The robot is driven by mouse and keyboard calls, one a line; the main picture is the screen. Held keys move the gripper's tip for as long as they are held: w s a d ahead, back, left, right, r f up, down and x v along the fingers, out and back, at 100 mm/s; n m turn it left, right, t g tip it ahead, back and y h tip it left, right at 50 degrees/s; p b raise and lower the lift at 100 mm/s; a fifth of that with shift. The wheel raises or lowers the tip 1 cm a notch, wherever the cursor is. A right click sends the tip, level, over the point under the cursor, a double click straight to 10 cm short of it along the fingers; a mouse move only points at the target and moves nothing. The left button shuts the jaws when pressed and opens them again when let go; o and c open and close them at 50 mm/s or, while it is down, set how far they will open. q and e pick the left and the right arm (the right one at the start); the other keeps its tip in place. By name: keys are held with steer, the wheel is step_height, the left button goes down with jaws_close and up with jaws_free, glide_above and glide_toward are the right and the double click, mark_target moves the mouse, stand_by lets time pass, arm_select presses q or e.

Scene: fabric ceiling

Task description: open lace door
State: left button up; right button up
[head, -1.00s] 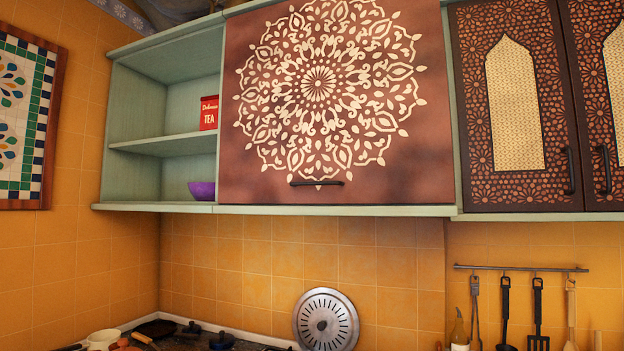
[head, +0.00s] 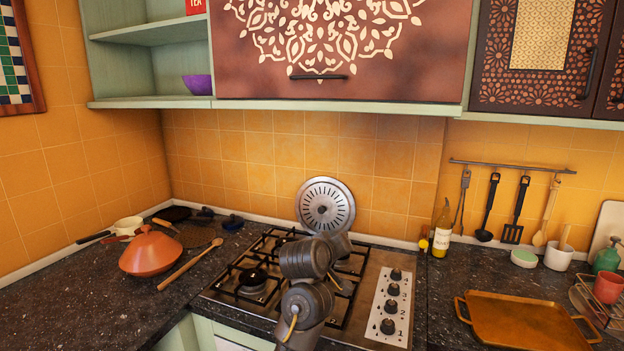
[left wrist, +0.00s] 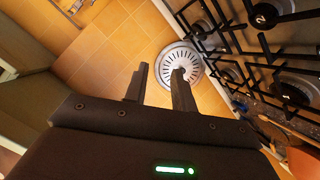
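A brown cabinet door (head: 420,80) with a cream lace-like round pattern hangs above the stove and looks shut. Its dark bar handle (head: 318,77) is near its lower edge; the door's top is outside the head view. An arm that appears to be my left one (head: 305,275) rises over the stove, below the door and apart from it. Its fingers are not clear there. In the left wrist view my left gripper (left wrist: 161,80) is open and empty, its fingers apart, in front of the wall and the round metal lid. My right gripper is not in view.
The stove (head: 340,320) has black grates, with the round lid (head: 326,207) leaning behind it. An orange tagine (head: 151,252) stands left and a brass tray (head: 525,325) right. Patterned doors (head: 490,70) are on the right; open green shelves (head: 150,65) are on the left.

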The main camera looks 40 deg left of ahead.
arm_select(q)
steer(key=w+a+r+n+t+y, duration=0.1)
steer(key=a+r+n+t, duration=0.15)
steer(key=r, duration=0.95)
steer(key=a+r+n+t+y, duration=0.15)
steer(key=a+r+n, duration=0.25)
steer(key=r, duration=0.8)
steer(key=n+t+y, duration=0.1)
steer(key=n+t, duration=0.1)
steer(key=n, duration=0.3)
glide_toward(311, 78)
steer(key=p+x, duration=0.2)
steer(key=x, duration=0.7)
steer(key=shift+w+r, duration=0.1)
steer(key=shift+r, duration=0.05)
steer(key=shift+w+a, duration=0.15)
steer(key=shift+w, duration=0.5)
jaws_close()
